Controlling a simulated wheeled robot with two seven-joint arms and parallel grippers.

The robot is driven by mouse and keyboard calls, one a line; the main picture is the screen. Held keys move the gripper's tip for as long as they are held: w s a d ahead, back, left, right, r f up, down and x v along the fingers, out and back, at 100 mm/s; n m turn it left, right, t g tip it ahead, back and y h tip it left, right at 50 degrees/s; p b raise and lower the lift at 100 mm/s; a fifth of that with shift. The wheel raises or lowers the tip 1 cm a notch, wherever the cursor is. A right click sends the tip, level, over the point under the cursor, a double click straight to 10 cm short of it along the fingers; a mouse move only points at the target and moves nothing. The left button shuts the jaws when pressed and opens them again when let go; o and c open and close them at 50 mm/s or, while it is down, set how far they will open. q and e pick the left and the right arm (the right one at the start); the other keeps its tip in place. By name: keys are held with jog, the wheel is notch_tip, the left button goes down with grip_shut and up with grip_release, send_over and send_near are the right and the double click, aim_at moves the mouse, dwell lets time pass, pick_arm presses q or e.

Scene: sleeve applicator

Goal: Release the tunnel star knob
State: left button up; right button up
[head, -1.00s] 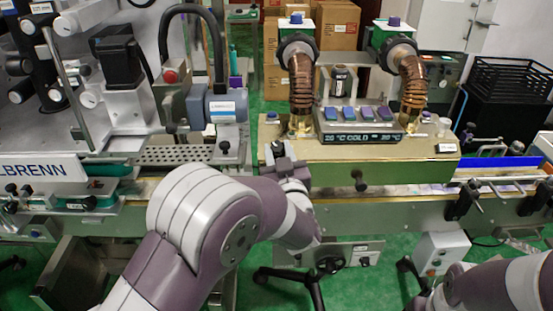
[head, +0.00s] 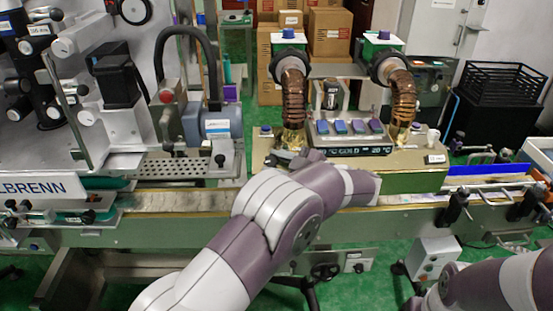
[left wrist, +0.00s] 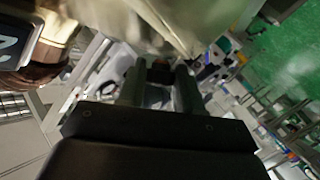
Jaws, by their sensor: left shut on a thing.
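The shrink tunnel (head: 418,183) is a tan box with two copper-coloured ducts and a display, right of the middle in the head view. My left arm reaches across its front and covers the area where a dark front knob showed earlier. My left gripper (left wrist: 160,78) shows in the left wrist view, with its two fingers close together around a small dark thing with a reddish patch. This is likely the tunnel star knob, but the view is too dim to be sure. The tunnel's tan cover fills the top of that view. My right gripper is out of view.
The conveyor rail (head: 150,200) runs across below the tunnel. The labelling machine (head: 110,90) stands on the left, with a grey motor (head: 213,125) close to the tunnel. A grey control box (head: 433,260) and a black crate (head: 500,90) are on the right.

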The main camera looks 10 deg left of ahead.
pick_arm(q)
jog(key=shift+w+r+n+g+h+p, duration=0.15)
jog(key=shift+n+g+p, duration=0.3)
jog(key=shift+n+g, duration=0.3)
jog(key=shift+w+n+g+h+p, duration=0.15)
jog(key=shift+n+g+p, duration=0.3)
jog(key=shift+n+g, duration=0.3)
jog(key=shift+s, duration=0.1)
jog(key=o, duration=1)
jog(key=shift+o, duration=0.2)
jog(key=v, duration=1.2)
jog(key=shift+d+r, duration=0.15)
jog(key=shift+d, duration=0.15)
